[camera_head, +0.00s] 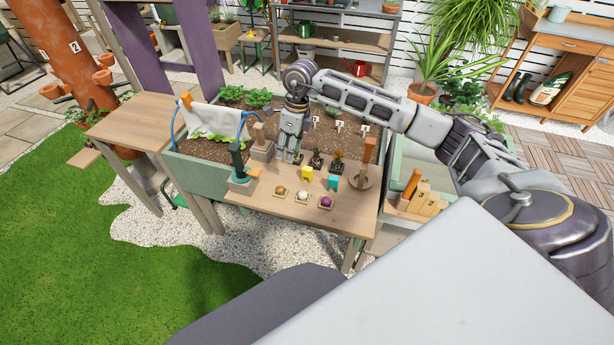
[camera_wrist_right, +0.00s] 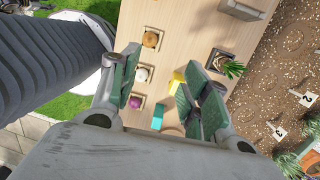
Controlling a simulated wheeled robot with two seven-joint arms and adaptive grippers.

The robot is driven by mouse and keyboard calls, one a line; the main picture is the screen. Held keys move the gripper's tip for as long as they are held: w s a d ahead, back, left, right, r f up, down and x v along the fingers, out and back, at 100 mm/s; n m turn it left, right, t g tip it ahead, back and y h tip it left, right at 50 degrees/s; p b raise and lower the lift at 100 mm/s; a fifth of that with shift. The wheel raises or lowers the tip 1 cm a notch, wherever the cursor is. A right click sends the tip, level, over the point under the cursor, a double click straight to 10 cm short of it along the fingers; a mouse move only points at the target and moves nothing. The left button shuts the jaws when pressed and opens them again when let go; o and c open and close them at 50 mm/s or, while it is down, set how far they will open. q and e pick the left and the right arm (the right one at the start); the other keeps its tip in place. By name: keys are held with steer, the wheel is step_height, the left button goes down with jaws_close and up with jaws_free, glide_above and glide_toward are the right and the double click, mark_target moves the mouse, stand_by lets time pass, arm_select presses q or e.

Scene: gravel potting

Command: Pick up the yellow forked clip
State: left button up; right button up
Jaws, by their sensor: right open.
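The yellow forked clip (camera_head: 307,173) stands on the wooden potting table (camera_head: 262,200), beside a similar teal clip (camera_head: 332,183). My right gripper (camera_head: 290,157) is above the table, to the left of the yellow clip and a little behind it in the head view. In the right wrist view the jaws (camera_wrist_right: 160,77) are apart with nothing held between them. There the yellow clip (camera_wrist_right: 178,78) is partly hidden by the right-hand finger, and the teal clip (camera_wrist_right: 158,117) shows between the fingers, lower down. My left gripper is not in view.
Brown (camera_head: 280,191), white (camera_head: 302,196) and purple (camera_head: 326,202) balls sit in square holders at the table's front. Small potted plants (camera_head: 336,165) stand behind the clips. A soil planter (camera_head: 200,172) lies behind.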

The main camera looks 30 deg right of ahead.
steer(key=r+h, duration=0.1)
steer(key=h, duration=0.1)
glide_above(307, 168)
steer(key=shift+w+d+r+m, duration=0.2)
steer(key=shift+w+m, duration=0.1)
steer(key=shift+f, duration=4.3)
steer(key=shift+s+a+f+p, duration=0.15)
steer(key=shift+s+f+p, duration=0.1)
steer(key=shift+f, duration=0.65)
steer(key=shift+s+a+f+p, duration=0.1)
steer(key=shift+s+f+p, duration=0.1)
steer(key=shift+f, duration=0.65)
steer(key=shift+w+f, duration=0.1)
steer(key=shift+f, duration=0.8)
